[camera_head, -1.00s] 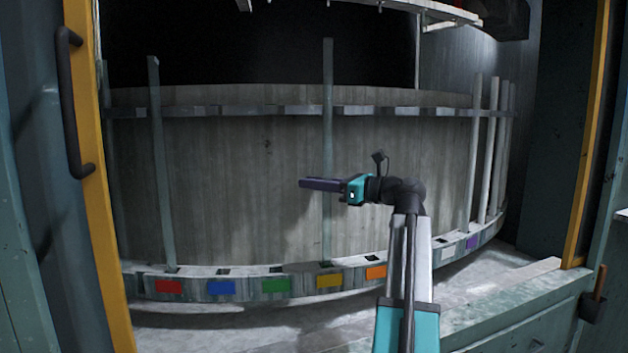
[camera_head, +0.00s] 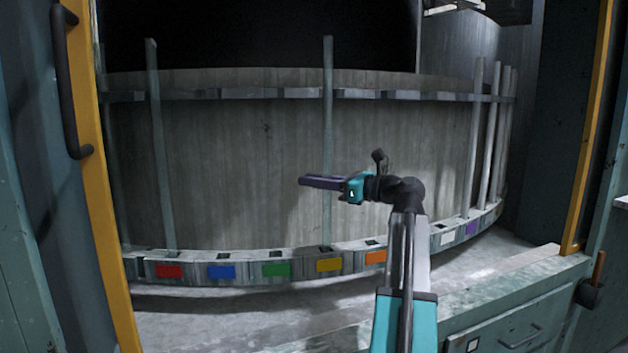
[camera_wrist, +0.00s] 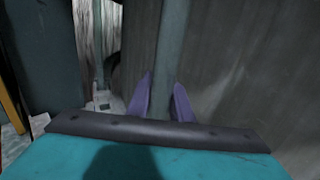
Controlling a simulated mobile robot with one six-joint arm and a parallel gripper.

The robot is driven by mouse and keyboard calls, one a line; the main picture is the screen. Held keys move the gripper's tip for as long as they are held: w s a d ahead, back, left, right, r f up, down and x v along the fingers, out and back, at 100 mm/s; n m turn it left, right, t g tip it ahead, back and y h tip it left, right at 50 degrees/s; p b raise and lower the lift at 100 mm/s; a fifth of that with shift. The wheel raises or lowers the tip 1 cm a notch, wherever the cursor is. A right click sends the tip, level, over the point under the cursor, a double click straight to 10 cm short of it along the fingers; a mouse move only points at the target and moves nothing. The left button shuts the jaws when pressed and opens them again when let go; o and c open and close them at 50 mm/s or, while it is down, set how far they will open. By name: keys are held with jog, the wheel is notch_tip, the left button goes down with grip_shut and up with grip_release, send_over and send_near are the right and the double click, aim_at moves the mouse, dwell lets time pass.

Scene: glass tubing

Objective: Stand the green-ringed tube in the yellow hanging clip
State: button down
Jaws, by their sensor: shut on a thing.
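My gripper (camera_head: 304,181) is shut on a tall grey tube (camera_head: 328,130), its dark purple fingers lying across the tube at mid-height. The tube stands upright. It crosses the upper rail and its lower end meets the lower ledge at the dark slot behind the yellow label (camera_head: 329,265). In the wrist view the tube (camera_wrist: 171,45) runs between the fingertips (camera_wrist: 162,92). No green ring shows on it in either view. I cannot tell whether its lower end is inside the slot or just above it, nor how the upper clip grips it.
The curved lower ledge carries red (camera_head: 169,271), blue (camera_head: 221,272), green (camera_head: 276,269), orange (camera_head: 375,257) and purple (camera_head: 471,228) labels. Another tube (camera_head: 158,150) stands behind red, several more at right. The upper rail (camera_head: 230,94) and curved wall lie close behind. A yellow door frame (camera_head: 100,220) bounds the left.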

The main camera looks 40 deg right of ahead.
dwell(0.4)
jog(key=c, duration=1.5)
grip_release()
jog(key=p+v, duration=0.3)
jog(key=v, duration=1.1)
